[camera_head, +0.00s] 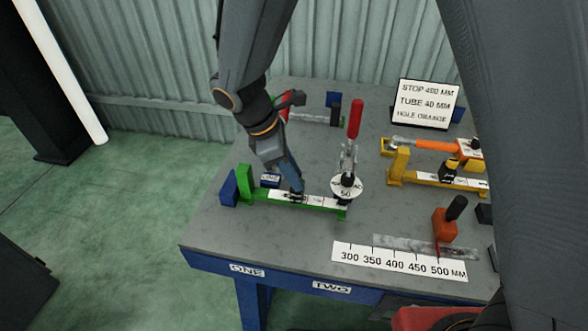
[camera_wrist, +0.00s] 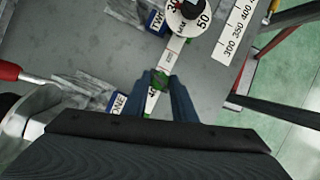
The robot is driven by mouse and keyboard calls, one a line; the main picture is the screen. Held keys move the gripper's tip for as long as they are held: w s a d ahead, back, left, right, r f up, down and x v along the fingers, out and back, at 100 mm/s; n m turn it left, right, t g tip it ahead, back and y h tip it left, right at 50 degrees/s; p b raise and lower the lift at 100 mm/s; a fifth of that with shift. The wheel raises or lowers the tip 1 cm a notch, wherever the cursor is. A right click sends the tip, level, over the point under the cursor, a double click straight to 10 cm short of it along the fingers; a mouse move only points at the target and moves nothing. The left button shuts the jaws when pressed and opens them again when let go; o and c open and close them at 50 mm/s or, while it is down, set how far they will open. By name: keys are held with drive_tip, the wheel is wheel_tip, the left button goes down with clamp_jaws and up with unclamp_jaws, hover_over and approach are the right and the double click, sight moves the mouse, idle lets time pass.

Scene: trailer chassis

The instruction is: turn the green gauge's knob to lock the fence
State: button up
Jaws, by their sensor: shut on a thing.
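The green gauge (camera_head: 325,206) lies along the front left of the grey bench, with a white scale strip on its bar. My gripper (camera_head: 297,191) reaches down onto the bar from above. In the wrist view, my gripper (camera_wrist: 162,80) has its two blue fingers on either side of a small green part (camera_wrist: 160,81) on the bar. The gripper is shut on this part, which appears to be the knob on the fence. The fingers hide most of it, so its turn angle cannot be told. The white scale strip (camera_wrist: 174,52) runs out beyond the fingertips.
A round white dial (camera_head: 348,188) and a red-handled clamp (camera_head: 355,119) stand close to the right of my gripper. A yellow gauge (camera_head: 398,163) is farther right. A sign (camera_head: 426,103) reads stop 480 mm, tube 40 mm, hole orange. A ruler (camera_head: 399,261) lies in front.

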drive_tip(key=m+g+p, duration=0.1)
drive_tip(key=m, duration=0.2)
drive_tip(key=m+g+p, duration=0.1)
drive_tip(key=m+p, duration=0.1)
drive_tip(key=m, duration=0.1)
drive_tip(key=shift+w+m+g, duration=0.2)
drive_tip(key=shift+m+g, duration=0.1)
drive_tip(key=m+g+y, duration=0.1)
drive_tip(key=m, duration=0.2)
drive_tip(key=m+y+p, duration=0.1)
drive_tip(key=m, duration=0.2)
drive_tip(key=shift+w+d+g, duration=0.1)
drive_tip(key=shift+w+g, duration=0.1)
drive_tip(key=shift+g, duration=0.2)
drive_tip(key=o, duration=1)
drive_tip(key=shift+o, duration=0.2)
drive_tip(key=b+v, duration=0.2)
drive_tip(key=v, duration=0.6)
drive_tip(key=shift+f, duration=0.1)
